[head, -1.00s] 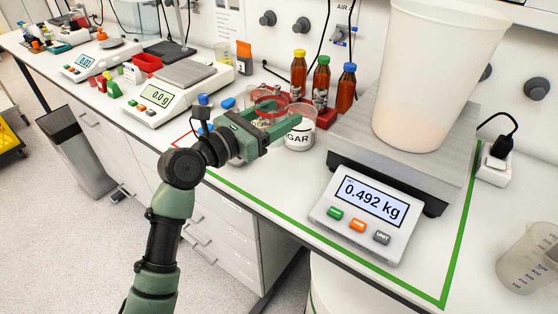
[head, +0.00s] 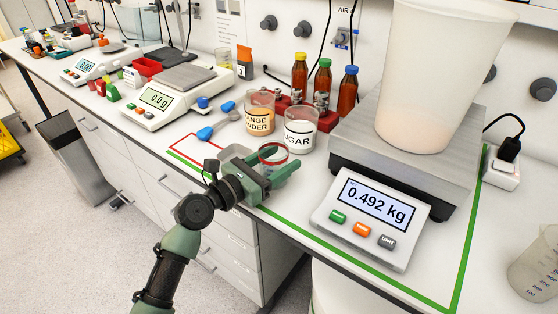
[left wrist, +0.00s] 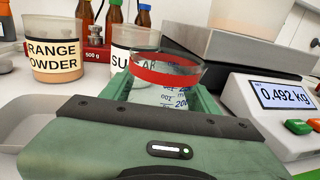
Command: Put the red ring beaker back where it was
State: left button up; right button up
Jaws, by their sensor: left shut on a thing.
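The red ring beaker (head: 274,153) is a clear glass with a red band near its rim. It also shows in the left wrist view (left wrist: 166,76), with blue volume marks below the band. My left gripper (head: 280,172) is shut on it, with green fingers on either side of the glass. The beaker looks upright, near the bench's front edge, in front of the sugar beaker (head: 300,130). The beaker's base is hidden by the gripper, so I cannot tell whether it touches the bench. My right gripper is in neither view.
The orange powder beaker (head: 259,113) stands left of the sugar. A scale reading 0.492 kg (head: 375,211) bears a big white tub (head: 432,80) at right. Blue scoops (head: 212,131) lie left. A red-taped outline (head: 187,143) marks the bench at left. Bottles (head: 323,80) stand behind.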

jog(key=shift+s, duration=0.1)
pick_arm(q)
jog(key=o, duration=1.3)
jog(key=shift+o, duration=1.3)
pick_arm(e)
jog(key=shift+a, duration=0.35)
pick_arm(q)
jog(key=v, duration=1.2)
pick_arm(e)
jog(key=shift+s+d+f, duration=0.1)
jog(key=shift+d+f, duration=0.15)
